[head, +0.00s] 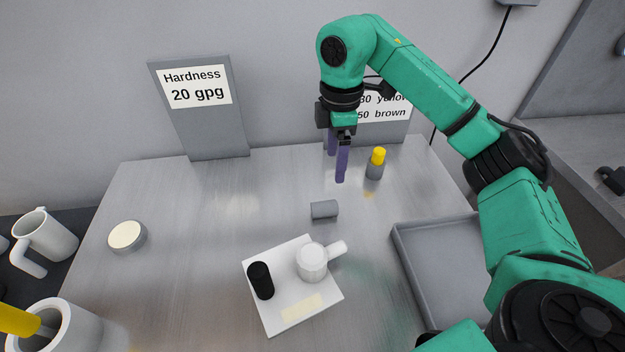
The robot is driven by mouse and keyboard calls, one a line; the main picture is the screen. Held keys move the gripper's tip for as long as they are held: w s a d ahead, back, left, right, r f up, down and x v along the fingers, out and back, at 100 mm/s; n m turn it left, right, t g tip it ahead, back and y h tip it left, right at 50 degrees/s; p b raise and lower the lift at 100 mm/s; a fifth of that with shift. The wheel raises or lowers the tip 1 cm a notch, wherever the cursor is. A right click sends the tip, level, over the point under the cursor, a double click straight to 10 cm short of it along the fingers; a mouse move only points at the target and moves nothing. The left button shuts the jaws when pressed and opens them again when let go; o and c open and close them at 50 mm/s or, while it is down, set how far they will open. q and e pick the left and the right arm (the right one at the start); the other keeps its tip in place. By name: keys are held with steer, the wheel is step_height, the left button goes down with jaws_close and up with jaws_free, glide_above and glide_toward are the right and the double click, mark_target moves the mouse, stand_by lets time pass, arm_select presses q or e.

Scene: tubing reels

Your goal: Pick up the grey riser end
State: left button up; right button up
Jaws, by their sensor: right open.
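A small grey cylinder (324,209), which looks like the grey riser end, lies on its side on the metal table (190,235), just behind the white plate. My right gripper (337,165) points down above the back of the table, behind the cylinder and apart from it. Its purple fingers are open with nothing visible between them. My left gripper is not in view.
A white plate (279,317) bears a black cylinder (261,280) and a white fitting (312,262). A yellow-topped grey piece (375,165) stands right of my gripper. A grey tray (405,262) is at right, a round cream-topped disc (126,236) at left. Signs stand behind.

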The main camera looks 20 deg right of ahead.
steer(key=b, duration=0.2)
glide_above(333, 203)
steer(key=f, duration=0.6)
steer(key=shift+s+f, duration=0.2)
steer(key=shift+s, duration=0.2)
steer(key=f+p, duration=0.1)
steer(key=f, duration=0.1)
steer(key=f+p, duration=0.1)
steer(key=f, duration=0.1)
steer(key=f+p, duration=0.1)
steer(key=f, duration=0.2)
steer(key=shift+w, duration=0.4)
steer(key=shift+f, duration=0.35)
steer(key=c, duration=0.9)
jaws_close()
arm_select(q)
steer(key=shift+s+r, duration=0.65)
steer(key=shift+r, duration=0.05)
